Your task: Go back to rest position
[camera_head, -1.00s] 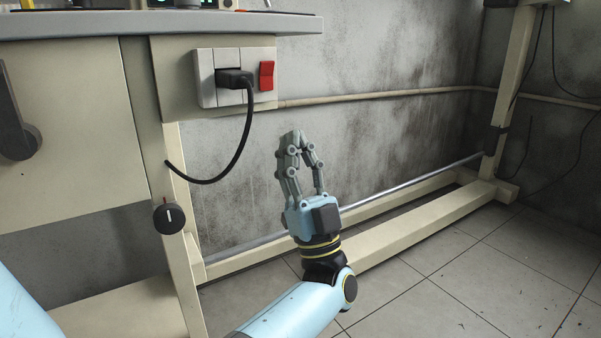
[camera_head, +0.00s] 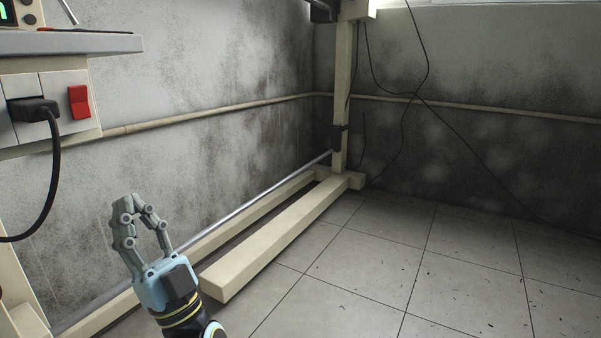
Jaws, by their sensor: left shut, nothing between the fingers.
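My left gripper (camera_head: 131,199) is in the lower left of the head view, pointing up. Its grey fingertips meet at the top, with a gap between the finger links lower down, and it holds nothing. It is in front of the stained wall and touches nothing that I can see. My right gripper is out of view.
At the left edge is a workbench (camera_head: 70,43) with a socket panel, a black plug (camera_head: 33,110) with a hanging cable, and a red switch (camera_head: 79,102). A beige frame foot (camera_head: 275,240) lies on the tiled floor. Open floor (camera_head: 440,270) spreads to the right.

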